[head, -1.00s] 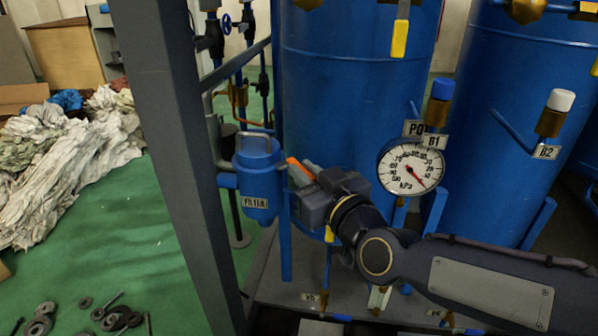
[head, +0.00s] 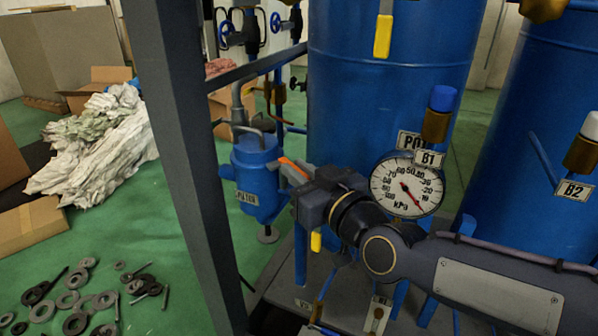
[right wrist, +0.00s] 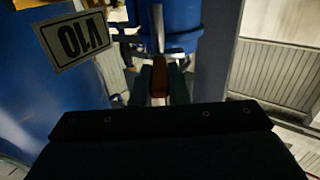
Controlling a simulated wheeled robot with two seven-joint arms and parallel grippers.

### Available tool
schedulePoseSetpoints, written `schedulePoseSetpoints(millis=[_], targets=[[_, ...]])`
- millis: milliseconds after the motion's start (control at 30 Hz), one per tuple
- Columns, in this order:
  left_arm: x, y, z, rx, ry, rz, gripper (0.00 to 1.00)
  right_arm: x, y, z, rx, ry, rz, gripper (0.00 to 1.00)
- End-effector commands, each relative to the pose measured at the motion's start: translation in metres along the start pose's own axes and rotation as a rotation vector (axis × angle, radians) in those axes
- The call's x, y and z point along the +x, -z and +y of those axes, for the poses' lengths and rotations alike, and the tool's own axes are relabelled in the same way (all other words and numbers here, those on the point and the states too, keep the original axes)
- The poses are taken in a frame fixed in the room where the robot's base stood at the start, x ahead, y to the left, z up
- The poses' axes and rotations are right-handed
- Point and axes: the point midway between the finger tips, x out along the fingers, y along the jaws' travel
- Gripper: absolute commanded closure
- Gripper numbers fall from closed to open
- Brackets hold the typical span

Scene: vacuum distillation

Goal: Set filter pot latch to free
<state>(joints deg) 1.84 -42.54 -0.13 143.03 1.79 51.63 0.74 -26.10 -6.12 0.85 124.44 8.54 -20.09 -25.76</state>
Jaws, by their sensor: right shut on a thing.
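The filter pot (head: 258,178) is a small blue vessel with a bail handle on its lid and a label on its front. It stands just left of my right gripper (head: 300,170) in the head view. An orange latch grip (head: 290,165) sticks out between the fingertips, beside the pot's upper right side. In the right wrist view, my right gripper (right wrist: 158,88) is shut on this grip (right wrist: 159,75), which looks reddish brown there. A pale metal bar runs from it towards the blue pot (right wrist: 175,28). My left gripper is not in view.
A grey frame post (head: 185,150) stands left of the pot. A pressure gauge (head: 407,185) and the B1 valve (head: 437,115) are close above my right arm. A large blue tank (head: 385,90) stands behind. Loose washers and bolts (head: 90,300) lie on the green floor.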

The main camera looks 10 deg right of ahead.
Motion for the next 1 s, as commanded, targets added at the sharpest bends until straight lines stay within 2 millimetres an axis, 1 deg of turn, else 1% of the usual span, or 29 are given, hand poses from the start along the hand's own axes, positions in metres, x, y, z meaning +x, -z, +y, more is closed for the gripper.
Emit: schedulePoseSetpoints(millis=[100,133,267,300,533,633,767,900,1000], targets=[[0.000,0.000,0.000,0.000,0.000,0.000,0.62,0.000,-0.001,0.000,0.000,0.001,-0.002,1.00],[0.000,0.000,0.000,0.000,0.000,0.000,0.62,0.000,-0.001,0.000,0.000,0.001,-0.002,0.83],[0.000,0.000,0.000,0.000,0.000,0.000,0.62,0.000,-0.001,0.000,0.000,0.000,-0.002,0.66],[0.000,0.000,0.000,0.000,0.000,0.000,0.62,0.000,0.000,0.000,0.000,0.000,-0.001,0.64],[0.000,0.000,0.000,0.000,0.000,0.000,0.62,0.000,0.000,0.000,0.000,0.000,-0.001,0.64],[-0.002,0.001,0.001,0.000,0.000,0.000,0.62,-0.005,0.001,0.000,0.000,0.000,0.000,0.64],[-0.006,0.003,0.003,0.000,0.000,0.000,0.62,-0.024,0.003,0.000,0.001,-0.001,0.001,0.64],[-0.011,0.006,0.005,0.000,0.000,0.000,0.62,-0.049,0.003,0.001,0.000,-0.001,0.002,0.64],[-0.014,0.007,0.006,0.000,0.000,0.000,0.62,-0.064,0.003,0.001,-0.001,-0.001,0.002,0.64]])
